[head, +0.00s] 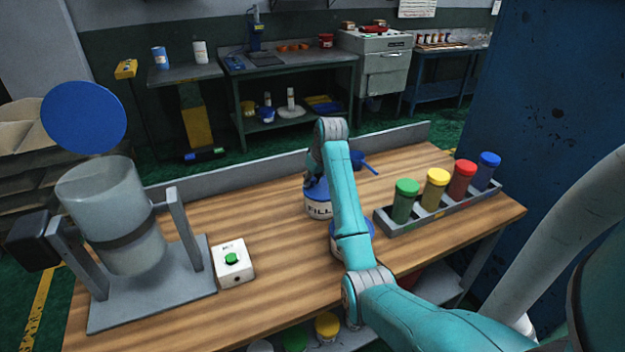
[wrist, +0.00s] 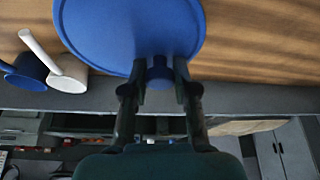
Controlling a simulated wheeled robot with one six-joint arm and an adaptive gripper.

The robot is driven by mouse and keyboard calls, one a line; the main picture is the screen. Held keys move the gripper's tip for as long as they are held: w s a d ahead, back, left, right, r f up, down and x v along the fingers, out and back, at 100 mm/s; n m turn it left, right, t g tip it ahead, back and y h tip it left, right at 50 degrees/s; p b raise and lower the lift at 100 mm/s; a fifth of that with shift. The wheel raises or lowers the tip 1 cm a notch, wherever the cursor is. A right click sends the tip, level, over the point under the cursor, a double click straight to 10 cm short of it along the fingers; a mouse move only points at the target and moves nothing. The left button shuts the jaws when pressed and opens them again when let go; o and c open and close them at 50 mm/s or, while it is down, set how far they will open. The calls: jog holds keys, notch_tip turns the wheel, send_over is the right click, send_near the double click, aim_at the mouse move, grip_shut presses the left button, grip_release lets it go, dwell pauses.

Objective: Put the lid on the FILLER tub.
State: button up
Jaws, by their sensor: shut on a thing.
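The white FILLER tub (head: 318,210) stands on the wooden bench, its label partly hidden by my arm. A blue lid (head: 316,188) is at the tub's top, directly under my gripper (head: 314,180). In the wrist view, my gripper (wrist: 160,84) is shut on the small knob of the round blue lid (wrist: 130,28). The lid hides the tub there. I cannot tell whether the lid rests on the rim or is slightly above it.
A second tub with blue on it (head: 352,240) stands nearer, partly behind my arm. A rack (head: 440,208) of coloured-capped jars is to the right. A blue scoop (head: 366,163) lies behind; a switch box (head: 233,263) and drum mixer (head: 118,225) are left.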

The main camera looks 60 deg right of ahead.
dwell(0.4)
jog(key=o, duration=0.9)
jog(key=shift+o, duration=0.3)
jog(key=o, duration=0.4)
jog(key=shift+o, duration=0.2)
jog(key=shift+r, duration=3.5)
